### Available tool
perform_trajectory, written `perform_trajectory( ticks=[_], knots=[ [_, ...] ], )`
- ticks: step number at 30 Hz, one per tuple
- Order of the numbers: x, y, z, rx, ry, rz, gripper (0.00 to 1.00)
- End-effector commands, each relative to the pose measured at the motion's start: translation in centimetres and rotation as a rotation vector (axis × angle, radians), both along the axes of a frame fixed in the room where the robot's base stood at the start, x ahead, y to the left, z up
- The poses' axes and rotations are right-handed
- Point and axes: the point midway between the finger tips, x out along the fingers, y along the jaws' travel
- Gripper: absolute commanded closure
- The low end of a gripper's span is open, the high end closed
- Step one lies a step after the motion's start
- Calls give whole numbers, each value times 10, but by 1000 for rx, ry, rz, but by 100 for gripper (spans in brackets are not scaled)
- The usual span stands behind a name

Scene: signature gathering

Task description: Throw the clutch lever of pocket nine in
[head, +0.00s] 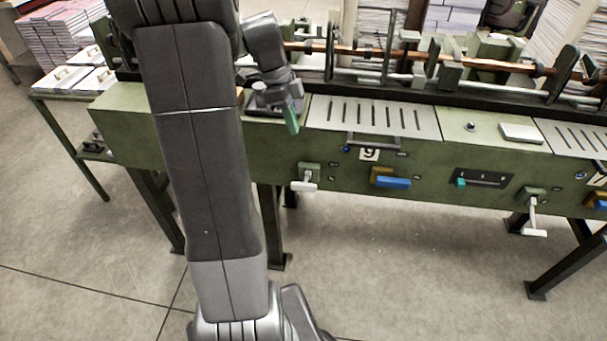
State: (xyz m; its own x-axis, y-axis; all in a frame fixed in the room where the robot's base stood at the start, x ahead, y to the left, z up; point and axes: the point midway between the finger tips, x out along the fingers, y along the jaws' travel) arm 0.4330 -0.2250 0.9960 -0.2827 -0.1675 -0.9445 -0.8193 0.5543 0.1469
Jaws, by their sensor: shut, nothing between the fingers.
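Pocket nine is marked by a white plate with a black 9 (369,155) on the green machine front. To its left, a lever with a white T-shaped handle (304,185) sticks out from a small green mount. To its right is a blue handle on a yellow block (391,180). The small labels beside these are too small to read, so I cannot tell for certain which is the clutch lever. My gripper (291,120) is shut and empty, green tips pointing down, in front of the machine's upper edge. It appears above and left of the white handle, apart from it.
Further right are a slider with a teal knob (461,182) and another white-handled lever (534,231) hanging lower. A slotted plate (372,116) covers the top above the 9. Rods and shafts run along the back. The floor (400,265) in front is clear.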

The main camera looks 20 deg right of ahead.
Motion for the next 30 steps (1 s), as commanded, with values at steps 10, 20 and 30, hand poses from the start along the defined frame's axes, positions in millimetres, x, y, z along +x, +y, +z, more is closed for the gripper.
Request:
perform_trajectory(
  ticks=[10,20,30],
  knots=[
    [-14,-7,-43,2,5,-2,100],
    [-33,-14,-105,2,4,1,100],
    [-43,-7,-130,1,0,0,100]
  ],
)
